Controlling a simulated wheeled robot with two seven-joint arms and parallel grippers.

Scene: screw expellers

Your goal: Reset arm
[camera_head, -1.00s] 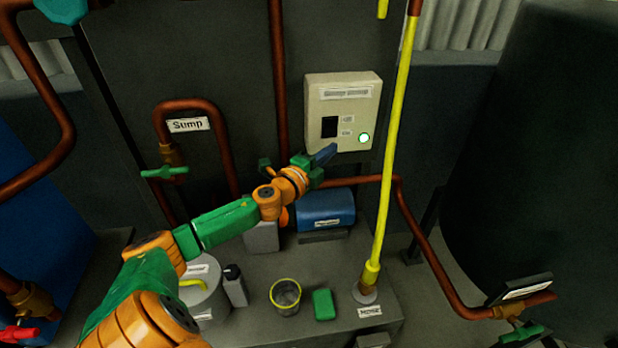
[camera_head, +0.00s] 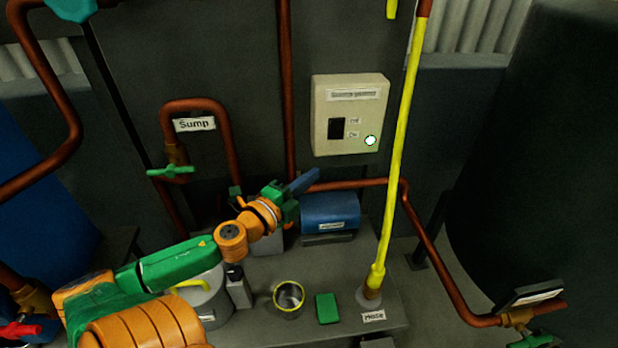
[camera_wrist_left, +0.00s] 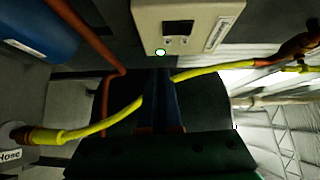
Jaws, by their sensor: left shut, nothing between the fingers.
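My left arm comes in from the lower left in the head view. My left gripper (camera_head: 305,181) is shut and empty, its blue fingers together. It is below and left of the beige control box (camera_head: 349,95), in front of the wall and apart from the box. In the left wrist view the shut fingers (camera_wrist_left: 163,80) point towards the lower edge of the box (camera_wrist_left: 190,22). A lit white-green button (camera_head: 370,140) shows at the box's lower right. My right gripper is not in view.
The bench (camera_head: 255,335) holds a blue motor (camera_head: 330,212), a metal cup (camera_head: 289,297), a green block (camera_head: 327,308) and a pot (camera_head: 208,300). A yellow hose (camera_head: 398,160) rises at the right. Brown pipes (camera_head: 288,90) and a green-handled valve (camera_head: 170,171) line the wall.

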